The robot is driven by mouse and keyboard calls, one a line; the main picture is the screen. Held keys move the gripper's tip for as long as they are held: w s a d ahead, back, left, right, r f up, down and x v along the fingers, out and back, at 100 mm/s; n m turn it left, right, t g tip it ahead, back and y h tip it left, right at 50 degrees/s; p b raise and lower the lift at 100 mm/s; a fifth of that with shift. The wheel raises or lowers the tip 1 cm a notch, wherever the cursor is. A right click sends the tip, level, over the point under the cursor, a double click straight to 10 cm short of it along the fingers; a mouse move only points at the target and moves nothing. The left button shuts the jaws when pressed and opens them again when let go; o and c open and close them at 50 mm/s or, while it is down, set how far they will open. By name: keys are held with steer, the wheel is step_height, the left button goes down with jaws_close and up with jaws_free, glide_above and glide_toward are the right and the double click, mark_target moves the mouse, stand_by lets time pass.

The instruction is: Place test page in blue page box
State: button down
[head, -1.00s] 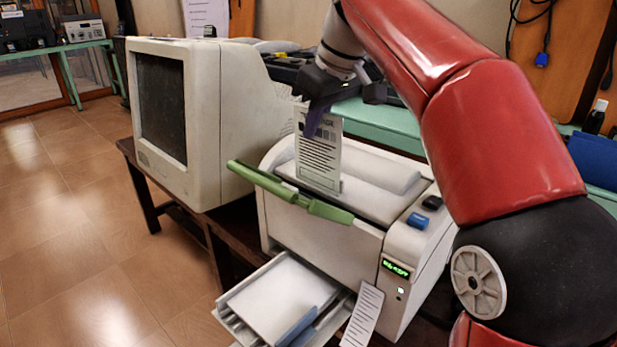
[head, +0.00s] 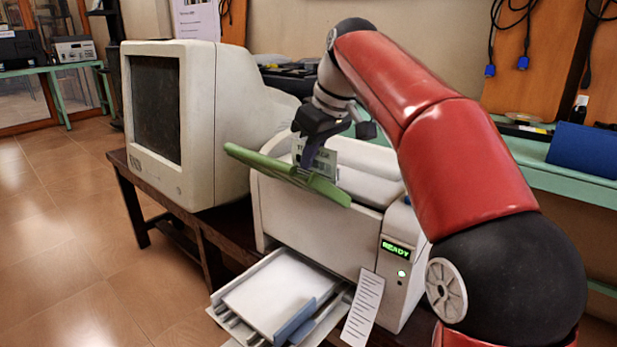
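The test page (head: 322,157) is a white sheet with dark print, standing upright at the top of the beige printer (head: 310,225). Its lower part is hidden behind the green bar. My gripper (head: 308,172) points down at the page, with a purple finger across its front. The other finger is hidden, so I cannot tell whether it is gripping the page. A blue box-like object (head: 585,152), possibly the blue page box, sits on the green bench at the right edge; its opening is not visible.
A green bar (head: 285,176) crosses the printer's upper front. The paper tray (head: 275,295) sticks out below, with a printed strip (head: 362,308) beside it. A bulky monitor (head: 195,120) stands left on the dark table. Open tiled floor (head: 70,260) lies at the left.

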steer(key=shift+a+f, duration=0.1)
steer(key=shift+f, duration=0.85)
steer(key=c, duration=1.7)
jaws_free()
